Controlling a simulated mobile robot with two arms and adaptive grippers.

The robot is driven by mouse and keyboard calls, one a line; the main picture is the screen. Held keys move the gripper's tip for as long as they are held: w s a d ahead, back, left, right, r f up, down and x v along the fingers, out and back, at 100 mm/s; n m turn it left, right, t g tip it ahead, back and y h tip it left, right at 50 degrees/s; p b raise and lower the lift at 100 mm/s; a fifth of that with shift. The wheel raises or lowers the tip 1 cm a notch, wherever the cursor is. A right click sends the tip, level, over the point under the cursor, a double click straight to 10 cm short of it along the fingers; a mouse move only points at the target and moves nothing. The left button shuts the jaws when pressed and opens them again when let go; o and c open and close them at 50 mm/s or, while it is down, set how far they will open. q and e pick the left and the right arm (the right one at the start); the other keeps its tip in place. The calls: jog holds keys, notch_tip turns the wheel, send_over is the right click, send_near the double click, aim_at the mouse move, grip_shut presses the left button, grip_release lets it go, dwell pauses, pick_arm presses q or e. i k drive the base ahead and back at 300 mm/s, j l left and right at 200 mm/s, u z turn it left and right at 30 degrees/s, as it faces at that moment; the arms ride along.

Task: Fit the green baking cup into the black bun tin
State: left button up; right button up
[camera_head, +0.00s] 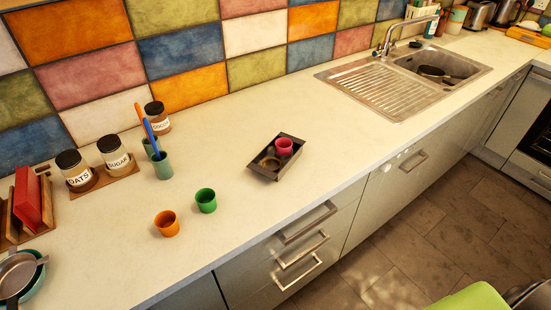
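The green baking cup (206,201) stands upright on the pale countertop, left of the bun tin and close to the orange cup. The black bun tin (262,174) lies on the counter near its front edge, turned at an angle. A pink cup (284,146) sits in the tin's far right hollow. The tin's near left hollow looks empty, with a brownish base. Neither of my grippers shows in the head view.
An orange cup (167,223) stands just left of the green cup. A grey-green holder (162,166) with upright utensils, labelled jars (76,171) and a red item (34,200) are at left. A sink (403,79) is at back right. Counter between cup and tin is clear.

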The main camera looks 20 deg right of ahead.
aim_at(271, 165)
jog(key=j, duration=0.45)
jog(key=k+j+z, duration=0.1)
jog(key=j, duration=0.4)
jog(key=k+j, duration=0.1)
jog(key=j, duration=0.35)
